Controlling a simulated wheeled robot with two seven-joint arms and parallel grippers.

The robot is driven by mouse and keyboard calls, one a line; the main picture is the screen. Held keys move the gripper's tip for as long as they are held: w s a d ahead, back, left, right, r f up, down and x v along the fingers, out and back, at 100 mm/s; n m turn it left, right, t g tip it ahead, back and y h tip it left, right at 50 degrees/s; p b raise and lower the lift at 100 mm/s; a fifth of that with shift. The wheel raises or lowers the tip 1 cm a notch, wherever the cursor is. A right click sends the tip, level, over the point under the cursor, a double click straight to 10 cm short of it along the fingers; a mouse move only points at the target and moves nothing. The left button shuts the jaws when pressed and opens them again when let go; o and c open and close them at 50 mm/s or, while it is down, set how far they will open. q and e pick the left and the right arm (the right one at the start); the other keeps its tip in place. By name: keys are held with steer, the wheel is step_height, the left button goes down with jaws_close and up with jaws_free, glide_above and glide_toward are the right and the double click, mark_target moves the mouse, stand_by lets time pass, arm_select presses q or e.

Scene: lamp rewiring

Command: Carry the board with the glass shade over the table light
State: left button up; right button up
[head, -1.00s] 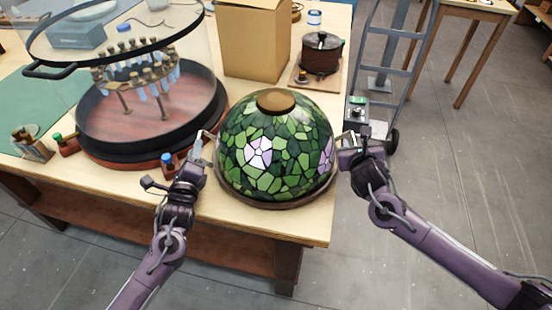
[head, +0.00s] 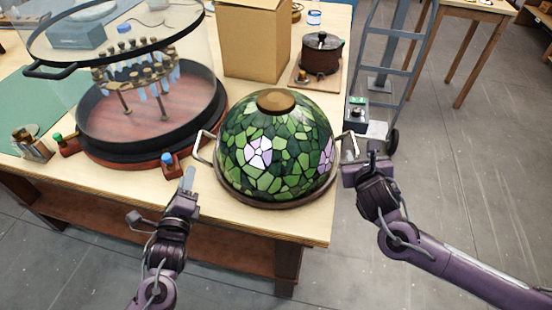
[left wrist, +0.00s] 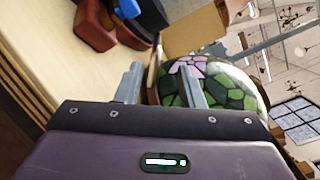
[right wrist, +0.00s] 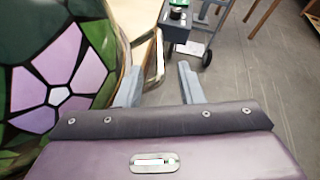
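The domed glass shade (head: 275,150), green with pale purple flowers and a brown cap, sits upright at the table's front right corner. It rests on a dark round board (head: 262,202), mostly hidden under it. A metal handle (head: 203,147) stands on its left and another handle (head: 350,147) on its right. My left gripper (head: 188,180) is open and empty, just in front of and apart from the left handle. My right gripper (head: 367,160) is open and empty, right of the right handle; that handle (right wrist: 155,58) shows ahead of its fingers. I cannot identify the table light for certain.
A cardboard box (head: 253,40) and a brown pot (head: 321,55) are behind.

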steer(key=shift+v, duration=2.3)
steer(key=shift+f, duration=0.1)
